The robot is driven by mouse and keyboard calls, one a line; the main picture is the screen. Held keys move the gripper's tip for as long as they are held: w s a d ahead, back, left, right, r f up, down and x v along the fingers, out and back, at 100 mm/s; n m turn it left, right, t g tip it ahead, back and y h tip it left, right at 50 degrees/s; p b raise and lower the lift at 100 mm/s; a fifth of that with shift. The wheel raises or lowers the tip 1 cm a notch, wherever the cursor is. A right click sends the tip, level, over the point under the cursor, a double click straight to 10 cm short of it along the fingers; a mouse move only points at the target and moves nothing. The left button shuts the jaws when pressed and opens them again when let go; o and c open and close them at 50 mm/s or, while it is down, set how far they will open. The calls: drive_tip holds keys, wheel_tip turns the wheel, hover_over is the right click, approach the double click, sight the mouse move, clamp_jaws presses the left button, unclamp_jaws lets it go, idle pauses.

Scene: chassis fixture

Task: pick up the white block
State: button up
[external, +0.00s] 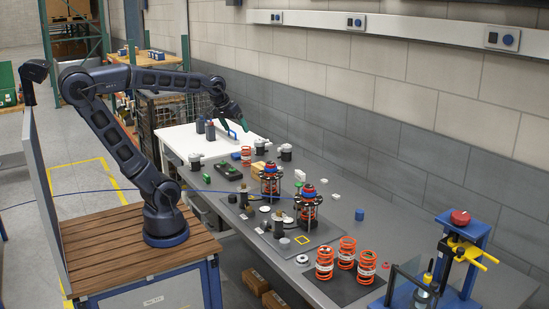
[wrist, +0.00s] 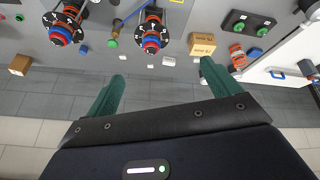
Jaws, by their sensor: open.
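Two round assemblies (wrist: 152,32) (wrist: 65,27) stand near the block. The tan box (wrist: 202,44) is close beside it. Another small white piece (external: 335,196) lies nearer the front. Orange springs (external: 346,252) and a blue press (external: 463,235) stand at the near end. The wall runs along the bench.

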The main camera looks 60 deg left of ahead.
drive_tip(key=w+d+f+n+t, duration=0.15)
drive_tip(key=w+n, duration=0.25)
drive_tip(key=w, duration=0.5)
drive_tip(key=w+d+f+n, duration=0.1)
drive_tip(key=w+f+n, duration=0.25)
drive_tip(key=w, duration=0.55)
wheel_tip(320, 180, up, 5)
drive_tip(key=n+t+h, duration=0.2)
drive_tip(key=n+t, duration=0.5)
drive_tip(key=n, duration=1.6)
hover_over(298, 173)
drive_tip(key=shift+g, duration=0.25)
wheel_tip(298, 173, down, 28)
drive_tip(key=shift+d+r, duration=0.1)
drive_tip(key=shift+r, duration=0.1)
drive_tip(key=shift+f, duration=2.3)
drive_tip(key=f, duration=0.3)
drive_tip(key=shift+w+f, duration=0.1)
drive_tip(key=shift+w, duration=0.1)
drive_tip(key=shift+x, duration=0.75)
drive_tip(key=shift+w+d, duration=0.1)
drive_tip(key=shift+w, duration=0.45)
drive_tip(key=c, duration=1.1)
drive_tip(key=shift+o, duration=0.2)
wheel_tip(298, 173, up, 20)
